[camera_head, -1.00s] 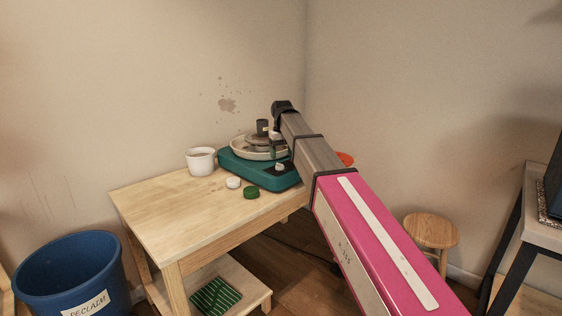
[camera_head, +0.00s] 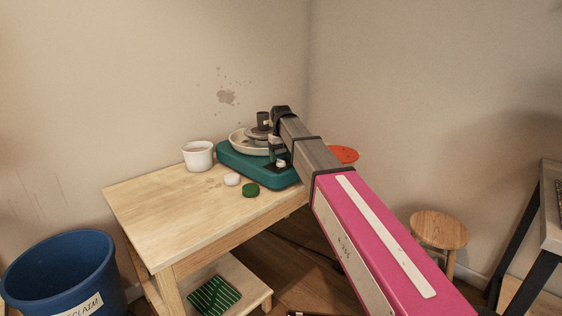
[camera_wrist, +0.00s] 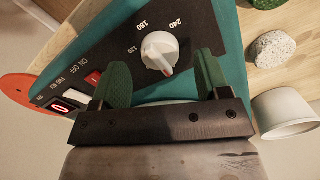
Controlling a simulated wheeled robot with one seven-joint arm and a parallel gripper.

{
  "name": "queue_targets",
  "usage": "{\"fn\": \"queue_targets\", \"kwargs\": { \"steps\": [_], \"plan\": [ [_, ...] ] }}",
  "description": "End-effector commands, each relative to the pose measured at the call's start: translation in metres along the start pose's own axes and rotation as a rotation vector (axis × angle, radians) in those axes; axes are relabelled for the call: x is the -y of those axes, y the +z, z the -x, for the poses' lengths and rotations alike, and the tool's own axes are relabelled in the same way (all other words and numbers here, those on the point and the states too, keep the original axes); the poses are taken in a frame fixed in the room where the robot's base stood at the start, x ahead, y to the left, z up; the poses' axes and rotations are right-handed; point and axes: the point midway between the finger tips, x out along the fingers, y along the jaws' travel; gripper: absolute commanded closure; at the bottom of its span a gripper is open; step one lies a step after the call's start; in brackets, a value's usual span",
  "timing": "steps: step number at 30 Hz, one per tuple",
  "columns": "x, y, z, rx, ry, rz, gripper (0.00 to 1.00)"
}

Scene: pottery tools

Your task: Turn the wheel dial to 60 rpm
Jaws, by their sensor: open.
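The teal pottery wheel (camera_head: 235,160) sits at the back right of the wooden table. Its white dial (camera_wrist: 160,50) is on the dark panel, with 120, 180 and 240 printed near it. The dial's red mark faces the gripper side, away from 180 and 240. In the head view the dial (camera_head: 281,163) shows just below my gripper (camera_head: 277,150). My gripper (camera_wrist: 164,68) is open, its green fingers on either side of the dial in the wrist view, with nothing held. Whether they reach down to the dial's height is unclear.
A red switch (camera_wrist: 93,78) and a lit red display (camera_wrist: 60,106) are on the panel. An orange disc (camera_head: 344,155) is behind my arm.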

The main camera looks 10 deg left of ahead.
Motion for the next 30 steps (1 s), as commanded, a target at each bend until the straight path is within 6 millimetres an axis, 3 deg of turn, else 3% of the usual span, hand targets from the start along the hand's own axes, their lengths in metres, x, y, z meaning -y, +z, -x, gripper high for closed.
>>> {"fn": "queue_targets", "kwargs": {
  "steps": [6, 16, 17, 21, 30],
  "plan": [
    [0.0, 0.0, -0.019, 0.0, 0.0, 0.0, 0.31],
    [0.0, 0.0, -0.021, -0.001, 0.0, 0.0, 0.31],
    [0.0, 0.0, -0.021, -0.001, 0.0, 0.0, 0.37],
    [0.0, 0.0, -0.021, 0.0, 0.0, 0.0, 0.8],
    [0.0, 0.0, -0.021, 0.0, 0.0, -0.02, 0.8]
  ]
}}
